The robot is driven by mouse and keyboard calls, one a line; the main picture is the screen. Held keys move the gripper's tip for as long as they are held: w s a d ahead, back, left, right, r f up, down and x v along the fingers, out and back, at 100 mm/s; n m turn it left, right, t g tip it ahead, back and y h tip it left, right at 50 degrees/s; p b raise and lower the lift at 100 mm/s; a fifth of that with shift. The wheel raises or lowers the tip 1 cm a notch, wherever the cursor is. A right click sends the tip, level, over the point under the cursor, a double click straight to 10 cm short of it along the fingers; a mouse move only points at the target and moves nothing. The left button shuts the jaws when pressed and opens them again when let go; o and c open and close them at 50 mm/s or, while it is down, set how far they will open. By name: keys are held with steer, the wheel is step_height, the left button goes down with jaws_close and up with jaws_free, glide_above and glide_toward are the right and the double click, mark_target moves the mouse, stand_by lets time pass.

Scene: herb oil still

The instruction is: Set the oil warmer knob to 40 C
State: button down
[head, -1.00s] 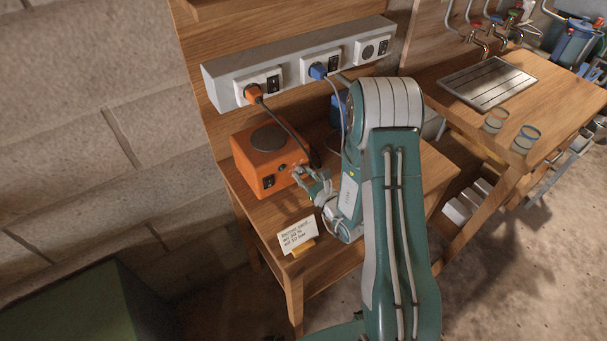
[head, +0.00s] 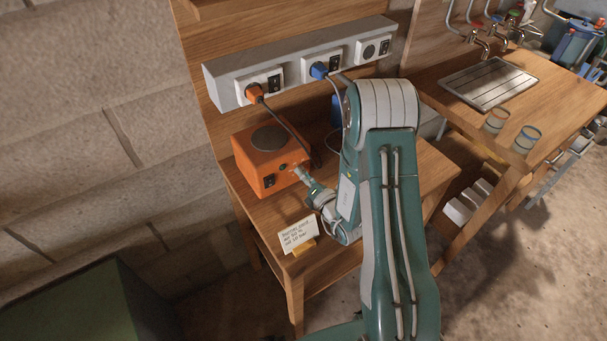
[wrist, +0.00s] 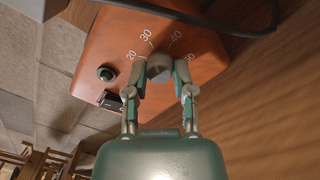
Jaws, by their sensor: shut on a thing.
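The orange oil warmer (head: 250,148) stands on the wooden bench with a dark round hot plate on top. Its front panel (wrist: 110,50) shows in the wrist view with the numbers 20, 30, 40 and one partly hidden by a finger. My gripper (wrist: 160,74) is shut on the grey knob (wrist: 160,66), one finger on each side. It also shows in the head view at the warmer's front (head: 298,172). I cannot tell where the knob's pointer stands, as my fingers cover part of it. A dark round button (wrist: 106,73) and a rocker switch (wrist: 110,100) sit left of the knob.
A grey socket strip (head: 225,92) holds an orange plug (head: 254,94) and a blue plug (head: 318,70). A dark cable (wrist: 210,17) runs past the panel's top. A small written card (head: 298,235) stands at the bench's front edge. Floor is free at lower right.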

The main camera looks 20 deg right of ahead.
steer(key=m, duration=0.4)
steer(key=shift+w+m, duration=0.1)
steer(key=shift+m, duration=0.3)
steer(key=shift+m+h, duration=0.3)
steer(key=shift+m, duration=1.7)
steer(key=shift+d, duration=0.1)
steer(key=shift+c, duration=2.3)
jaws_free()
steer(key=shift+f, duration=0.1)
steer(key=v, duration=1.2)
steer(key=shift+f, duration=0.15)
